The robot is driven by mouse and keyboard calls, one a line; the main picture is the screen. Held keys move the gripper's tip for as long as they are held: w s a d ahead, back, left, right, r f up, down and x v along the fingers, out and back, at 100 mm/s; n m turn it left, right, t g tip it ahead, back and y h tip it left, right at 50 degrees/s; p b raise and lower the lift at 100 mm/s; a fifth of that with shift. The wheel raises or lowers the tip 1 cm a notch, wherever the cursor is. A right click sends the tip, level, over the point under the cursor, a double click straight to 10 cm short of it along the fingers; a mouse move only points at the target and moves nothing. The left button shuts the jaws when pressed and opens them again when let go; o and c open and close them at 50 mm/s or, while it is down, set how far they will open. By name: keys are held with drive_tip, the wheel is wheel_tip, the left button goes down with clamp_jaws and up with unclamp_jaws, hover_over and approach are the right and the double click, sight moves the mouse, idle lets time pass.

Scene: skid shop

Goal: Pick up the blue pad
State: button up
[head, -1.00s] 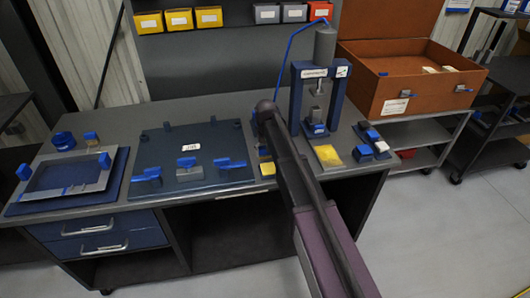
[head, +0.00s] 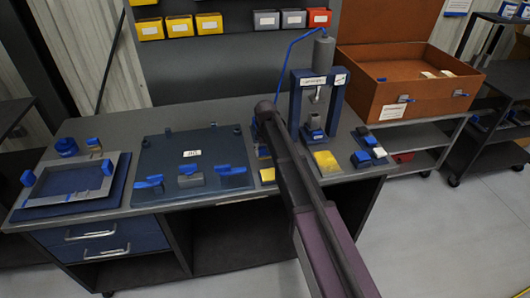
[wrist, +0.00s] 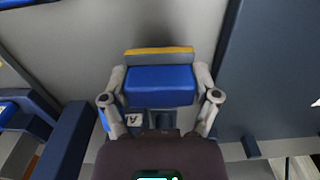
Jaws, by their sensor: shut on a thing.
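In the wrist view the blue pad (wrist: 160,84) is a blue block between the two fingers of my gripper (wrist: 160,92). One finger is on its left side and one on its right, and the gripper is shut on it. A thin strip with a yellow top (wrist: 158,50) shows just beyond the pad; I cannot tell whether it is part of it. A grey surface lies behind. In the head view my arm covers the gripper, so the held pad cannot be made out there.
The grey workbench (head: 225,119) holds a dark plate (head: 165,170) with blue-handled clamps, a framed fixture (head: 75,185) at left and a blue press (head: 334,102). A yellow pad (head: 326,161) and small blue blocks (head: 361,159) lie right of my arm. A brown case (head: 365,98) stands at right.

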drive_tip(key=s+d+r+p, duration=0.1)
drive_tip(key=s+d, duration=0.3)
drive_tip(key=s, duration=1.1)
drive_tip(key=shift+s+d+r, duration=0.2)
drive_tip(key=shift+r, duration=0.3)
drive_tip(key=o, duration=0.5)
drive_tip(key=shift+c, duration=1.3)
